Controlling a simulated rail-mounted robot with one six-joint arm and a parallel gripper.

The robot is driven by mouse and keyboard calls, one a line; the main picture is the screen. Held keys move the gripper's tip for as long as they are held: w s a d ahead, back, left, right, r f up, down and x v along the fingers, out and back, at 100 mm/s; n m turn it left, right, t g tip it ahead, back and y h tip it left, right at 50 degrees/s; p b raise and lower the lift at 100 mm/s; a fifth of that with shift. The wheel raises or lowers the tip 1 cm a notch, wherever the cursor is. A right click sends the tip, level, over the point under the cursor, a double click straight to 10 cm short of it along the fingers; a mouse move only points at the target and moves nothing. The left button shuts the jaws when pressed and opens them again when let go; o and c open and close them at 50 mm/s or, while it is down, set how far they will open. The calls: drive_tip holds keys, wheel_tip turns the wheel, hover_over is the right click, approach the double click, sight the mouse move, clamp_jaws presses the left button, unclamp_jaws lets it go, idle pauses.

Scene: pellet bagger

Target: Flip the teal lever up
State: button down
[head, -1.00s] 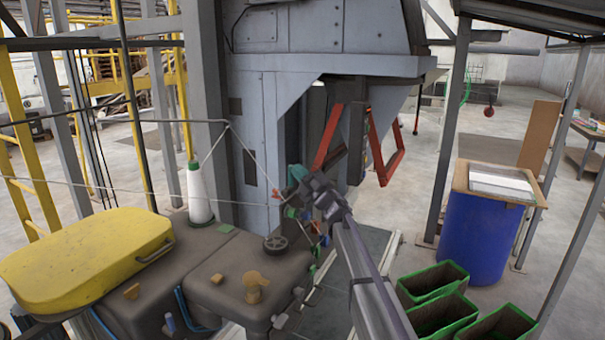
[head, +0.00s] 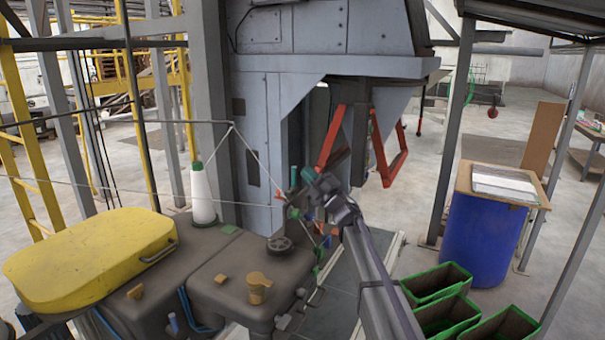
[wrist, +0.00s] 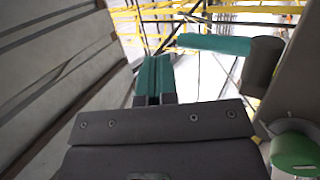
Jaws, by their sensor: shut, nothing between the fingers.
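The teal lever (wrist: 212,43) shows in the wrist view as a flat bar reaching left from a dark round hub (wrist: 262,65). In the head view a small upright teal piece (head: 293,177), apparently this lever, stands just left of my gripper (head: 309,174). My gripper's teal fingers (wrist: 153,78) are shut and empty. In the wrist view they lie left of and below the lever's free end, with a narrow gap in the picture. I cannot tell the gap in depth.
A green round part (wrist: 295,150) sits close on the right in the wrist view. Other coloured handles (head: 295,213) cluster below my gripper. A grey machine (head: 290,100) with a red frame (head: 392,160) rises behind. A tank with a yellow lid (head: 90,255) stands left.

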drive_tip(key=s+d, duration=0.6)
drive_tip(key=d, duration=0.3)
drive_tip(key=s+d, duration=0.5)
drive_tip(key=d, duration=0.4)
drive_tip(key=shift+s+r, duration=0.2)
drive_tip(key=shift+s, duration=0.15)
